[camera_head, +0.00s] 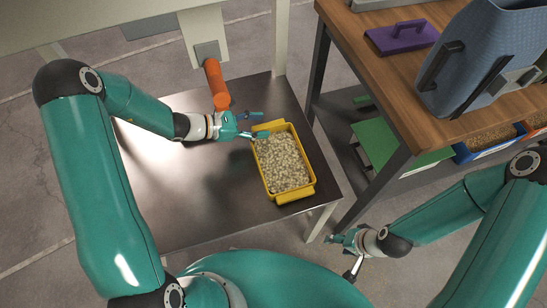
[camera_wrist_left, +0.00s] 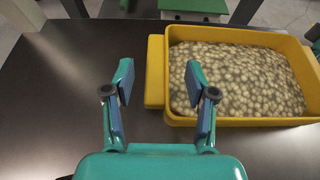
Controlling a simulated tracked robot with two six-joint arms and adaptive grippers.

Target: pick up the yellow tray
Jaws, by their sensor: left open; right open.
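The yellow tray (camera_head: 297,193) is filled with pale, pebble-like pieces and lies flat on the dark metal table (camera_head: 180,205), near its right edge. In the left wrist view the tray (camera_wrist_left: 240,121) fills the right side, with its handle end towards the middle. My left gripper (camera_head: 260,124) is open at the tray's far end. In the left wrist view its fingers (camera_wrist_left: 160,80) stand apart with nothing held, and the right finger overlaps the tray; I cannot tell whether they touch. My right gripper (camera_head: 341,256) is open and empty, off the table's near right corner, away from the tray.
An orange cylinder (camera_head: 216,84) juts from a pale post just behind my left gripper. A wooden bench (camera_head: 375,75) at right carries a purple lidded item (camera_head: 402,38) and a blue-grey container (camera_head: 487,60). Filled bins sit below it. The metal table's left part is clear.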

